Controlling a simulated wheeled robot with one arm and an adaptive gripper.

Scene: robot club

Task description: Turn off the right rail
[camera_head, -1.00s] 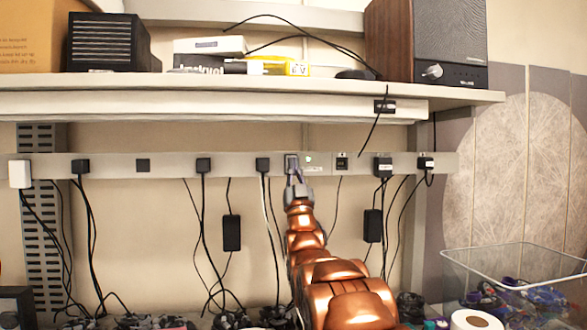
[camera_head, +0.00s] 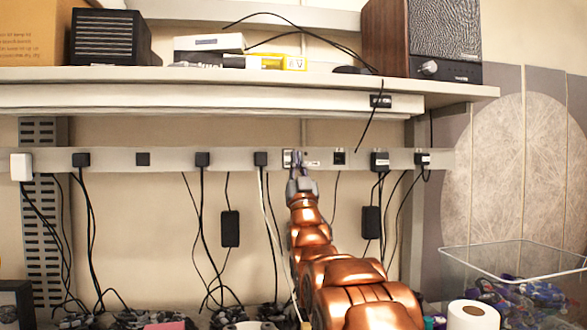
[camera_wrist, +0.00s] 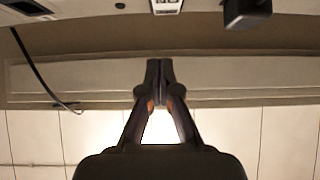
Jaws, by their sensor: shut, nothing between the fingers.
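A long pale power rail (camera_head: 225,160) runs across the wall below the shelf, with several black plugs along it. A light-framed socket or switch (camera_head: 288,159) sits near its middle, with a small pale label (camera_head: 313,163) just to the right. My gripper (camera_head: 298,157) is shut and empty, its tips in front of the rail between these two. I cannot tell whether the tips touch the rail, and they hide a little of it. In the wrist view the closed fingers (camera_wrist: 160,64) point up, with a pale socket or switch (camera_wrist: 167,5) at the top edge beyond them.
A black plug (camera_head: 261,159) sits left of my gripper, and other plugs (camera_head: 380,161) sit to the right. Cables and black adapters (camera_head: 372,224) hang below. The shelf (camera_head: 300,82) juts out above. A wire basket (camera_head: 515,262) and a paper roll (camera_head: 474,314) stand at the lower right.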

